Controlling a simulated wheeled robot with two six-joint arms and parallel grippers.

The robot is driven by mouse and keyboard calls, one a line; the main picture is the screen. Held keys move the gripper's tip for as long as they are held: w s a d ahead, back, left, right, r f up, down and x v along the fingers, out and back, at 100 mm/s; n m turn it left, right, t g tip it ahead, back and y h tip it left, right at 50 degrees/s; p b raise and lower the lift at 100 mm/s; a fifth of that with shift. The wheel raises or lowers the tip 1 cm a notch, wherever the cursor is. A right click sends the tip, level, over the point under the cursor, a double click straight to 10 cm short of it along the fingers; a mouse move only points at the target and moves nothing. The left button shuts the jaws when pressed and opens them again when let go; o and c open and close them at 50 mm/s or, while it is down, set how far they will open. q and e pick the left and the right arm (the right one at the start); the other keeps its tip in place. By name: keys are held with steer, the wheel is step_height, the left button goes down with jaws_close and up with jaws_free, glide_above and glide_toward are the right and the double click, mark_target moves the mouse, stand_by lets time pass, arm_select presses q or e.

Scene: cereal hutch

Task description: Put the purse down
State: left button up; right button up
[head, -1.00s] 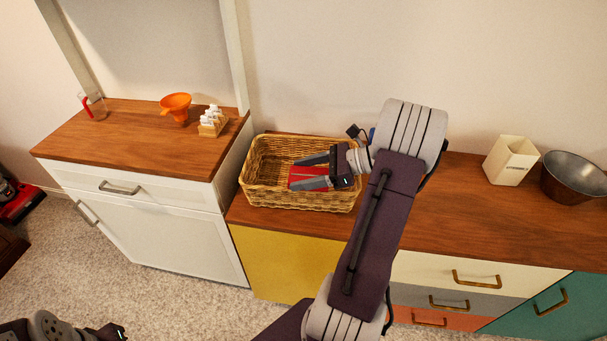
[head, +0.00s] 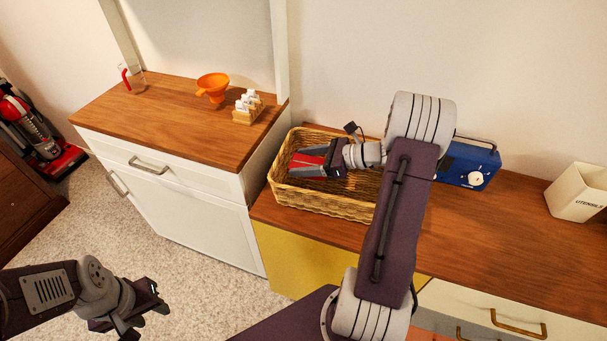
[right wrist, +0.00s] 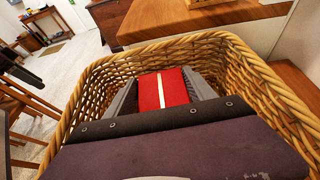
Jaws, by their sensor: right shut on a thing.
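The purse is a small red item with a pale stripe. It shows between the fingers of my right gripper (right wrist: 165,92) in the right wrist view (right wrist: 149,92), and as a red patch in the head view (head: 304,164). My right gripper (head: 306,166) is shut on it, inside the wicker basket (head: 330,208), whose rim surrounds the fingers. The purse's underside is hidden, so I cannot tell whether it touches the basket floor. My left gripper (head: 147,311) is open and empty above the carpet at lower left.
The basket stands on a wooden counter (head: 450,230) beside a taller white cabinet (head: 190,190). That cabinet holds an orange funnel (head: 213,86), a spice rack (head: 248,108) and a red-handled cup (head: 134,80). A blue radio (head: 466,165) and utensil holder (head: 577,193) stand right of the basket.

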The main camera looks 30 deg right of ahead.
steer(key=shift+w+a+f, duration=0.15)
steer(key=shift+w+a, duration=0.15)
steer(key=shift+a, duration=0.1)
step_height(320, 180, down, 4)
steer(key=shift+f+b, duration=0.15)
steer(key=shift+b, duration=0.35)
steer(key=shift+d, duration=0.1)
steer(key=o, duration=1.4)
steer(key=shift+o, duration=0.2)
